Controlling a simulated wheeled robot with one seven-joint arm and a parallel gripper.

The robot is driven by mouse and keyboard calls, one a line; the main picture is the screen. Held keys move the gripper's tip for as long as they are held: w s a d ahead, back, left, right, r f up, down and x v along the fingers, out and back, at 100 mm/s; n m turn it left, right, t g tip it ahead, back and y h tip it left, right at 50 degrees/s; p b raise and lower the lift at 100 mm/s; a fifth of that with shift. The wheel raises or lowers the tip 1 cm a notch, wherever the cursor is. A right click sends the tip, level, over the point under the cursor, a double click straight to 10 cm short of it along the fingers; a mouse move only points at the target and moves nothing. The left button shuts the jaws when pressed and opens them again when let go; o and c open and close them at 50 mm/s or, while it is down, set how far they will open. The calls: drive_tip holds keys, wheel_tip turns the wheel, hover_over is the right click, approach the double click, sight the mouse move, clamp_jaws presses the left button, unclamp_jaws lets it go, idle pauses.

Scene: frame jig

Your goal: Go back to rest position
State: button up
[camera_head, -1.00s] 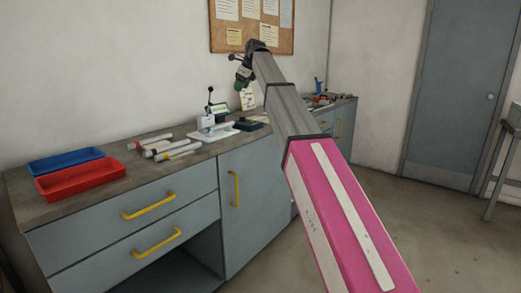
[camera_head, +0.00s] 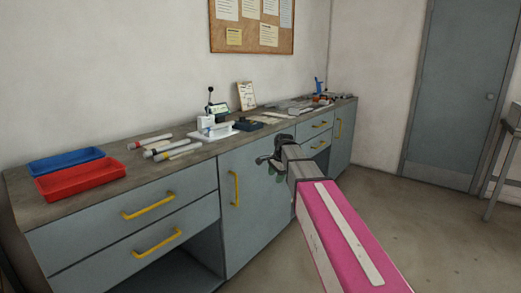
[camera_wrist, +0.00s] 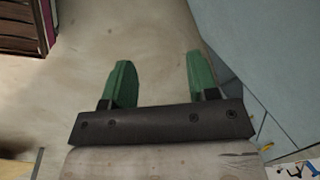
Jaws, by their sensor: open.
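My gripper (camera_wrist: 158,82) shows in the wrist view with its two green fingers spread apart and nothing between them, over bare floor. In the head view my gripper (camera_head: 272,172) is at the end of my lowered grey and pink arm. It is in front of the cabinet doors, below the worktop's front edge, and small and partly hidden behind the wrist.
The workbench (camera_head: 95,196) runs along the wall. On it are a red tray (camera_head: 80,180), a blue tray (camera_head: 66,162), several tubes (camera_head: 172,151) and a white jig (camera_head: 212,130). Floor (camera_head: 440,225) is clear on the right, before a grey door (camera_head: 461,90).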

drive_tip(key=s+d+f+n, duration=0.4)
drive_tip(key=s+f, duration=0.3)
drive_tip(key=s, duration=0.1)
drive_tip(key=s+d+f+n+g+h, duration=0.1)
drive_tip(key=s+d+f+n, duration=0.2)
drive_tip(key=s+f, duration=0.5)
drive_tip(key=s+d+f+n+g, duration=0.1)
drive_tip(key=s+d+f+n, duration=0.3)
drive_tip(key=s+f, duration=0.3)
drive_tip(key=s+d, duration=0.1)
drive_tip(key=s, duration=0.2)
drive_tip(key=shift+f+n+h, duration=0.3)
drive_tip(key=shift+f+h, duration=0.05)
drive_tip(key=shift+h, duration=0.05)
